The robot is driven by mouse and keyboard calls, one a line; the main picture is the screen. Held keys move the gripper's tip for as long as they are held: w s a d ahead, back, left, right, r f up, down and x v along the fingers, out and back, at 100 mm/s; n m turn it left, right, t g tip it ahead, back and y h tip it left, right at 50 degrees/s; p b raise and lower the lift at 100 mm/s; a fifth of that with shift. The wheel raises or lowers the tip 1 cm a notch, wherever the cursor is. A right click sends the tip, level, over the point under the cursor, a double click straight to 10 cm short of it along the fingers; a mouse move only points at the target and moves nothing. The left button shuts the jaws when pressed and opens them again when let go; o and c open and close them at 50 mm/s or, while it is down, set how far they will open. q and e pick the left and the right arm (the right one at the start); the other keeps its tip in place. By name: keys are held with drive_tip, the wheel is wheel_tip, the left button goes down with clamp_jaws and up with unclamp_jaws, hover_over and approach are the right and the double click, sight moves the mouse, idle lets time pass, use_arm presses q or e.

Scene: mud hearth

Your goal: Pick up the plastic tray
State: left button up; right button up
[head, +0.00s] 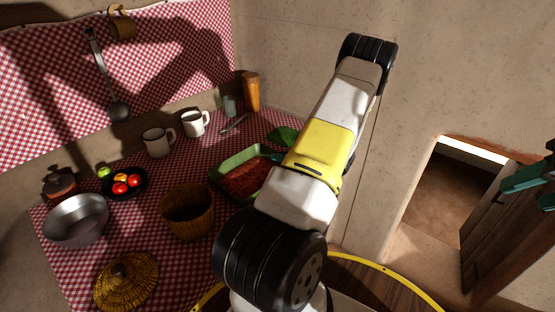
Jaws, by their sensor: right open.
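The green plastic tray (232,161) lies on the checked cloth at the middle of the table, with a reddish-brown filling in it. My arm hides its right part. A small teal piece of my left gripper (277,157) shows at the tray's far right corner, behind the arm. Its fingers are mostly hidden, so I cannot tell whether it touches the tray. My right gripper (535,189) is at the right edge, in front of the doorway, far from the tray. Its teal fingers are apart and empty.
A wicker basket (187,213) stands left of the tray. A green leafy thing (284,136) lies behind the tray. A wall rises at the back right.

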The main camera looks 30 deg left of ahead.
use_arm(q)
clamp_jaws()
idle(1.4)
